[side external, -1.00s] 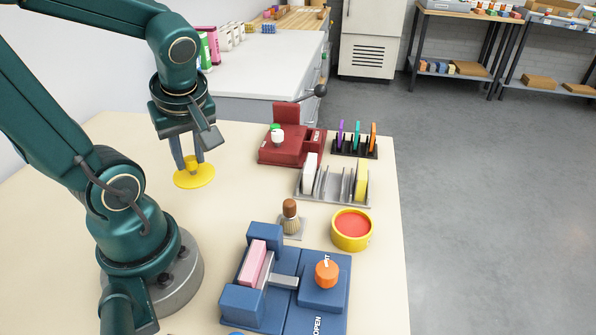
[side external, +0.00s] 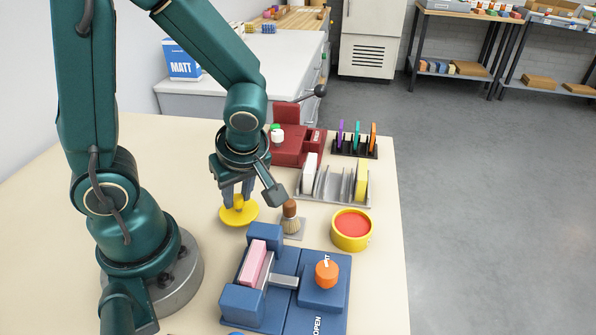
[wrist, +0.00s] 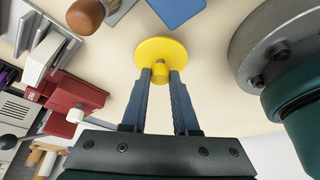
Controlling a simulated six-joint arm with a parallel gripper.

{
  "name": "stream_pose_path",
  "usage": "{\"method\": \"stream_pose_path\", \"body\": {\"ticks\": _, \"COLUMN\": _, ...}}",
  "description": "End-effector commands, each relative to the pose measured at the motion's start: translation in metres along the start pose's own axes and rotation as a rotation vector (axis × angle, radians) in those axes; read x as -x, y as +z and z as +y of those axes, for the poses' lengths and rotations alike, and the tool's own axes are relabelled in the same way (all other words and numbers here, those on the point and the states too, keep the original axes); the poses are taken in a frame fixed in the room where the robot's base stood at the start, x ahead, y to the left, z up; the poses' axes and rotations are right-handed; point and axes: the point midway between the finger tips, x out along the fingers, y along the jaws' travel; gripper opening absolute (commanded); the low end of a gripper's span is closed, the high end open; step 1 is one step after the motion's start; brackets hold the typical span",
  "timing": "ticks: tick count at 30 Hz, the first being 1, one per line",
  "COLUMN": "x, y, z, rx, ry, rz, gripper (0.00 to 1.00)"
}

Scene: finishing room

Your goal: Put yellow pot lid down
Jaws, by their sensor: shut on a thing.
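The yellow pot lid (side external: 240,215) is a flat disc with a knob on top. My gripper (side external: 237,195) is shut on its knob. In the wrist view the lid (wrist: 160,50) sits level between the fingertips of my gripper (wrist: 160,75). I cannot tell whether the lid touches the table or hangs just above it. A yellow pot (side external: 352,231) with red contents stands open to the right of the lid, beyond the brush.
A brush (side external: 290,215) stands upright close to the lid's right. A blue fixture (side external: 285,285) with a pink block is in front. A grey rack (side external: 333,188) and a red machine (side external: 297,146) stand behind. The table (side external: 60,215) is bare at the left.

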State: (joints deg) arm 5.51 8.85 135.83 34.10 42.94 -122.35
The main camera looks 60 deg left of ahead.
Motion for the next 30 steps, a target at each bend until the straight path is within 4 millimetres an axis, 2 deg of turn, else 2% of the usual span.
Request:
{"method": "stream_pose_path", "body": {"ticks": 4, "x": -0.011, "y": 0.005, "z": -0.001, "rx": -0.002, "ry": -0.003, "rz": -0.001, "gripper": 0.00}}
{"method": "stream_pose_path", "body": {"ticks": 17, "x": -0.015, "y": 0.006, "z": 0.000, "rx": -0.001, "ry": -0.001, "rz": -0.001, "gripper": 0.00}}
{"method": "stream_pose_path", "body": {"ticks": 18, "x": -0.015, "y": 0.006, "z": 0.000, "rx": 0.000, "ry": 0.000, "rz": -0.001, "gripper": 0.40}}
{"method": "stream_pose_path", "body": {"ticks": 19, "x": -0.015, "y": 0.006, "z": 0.000, "rx": 0.000, "ry": 0.000, "rz": -0.001, "gripper": 0.51}}
{"method": "stream_pose_path", "body": {"ticks": 20, "x": -0.015, "y": 0.006, "z": 0.000, "rx": 0.000, "ry": 0.001, "rz": -0.001, "gripper": 0.58}}
{"method": "stream_pose_path", "body": {"ticks": 30, "x": -0.014, "y": 0.006, "z": 0.000, "rx": 0.001, "ry": 0.001, "rz": -0.001, "gripper": 0.58}}
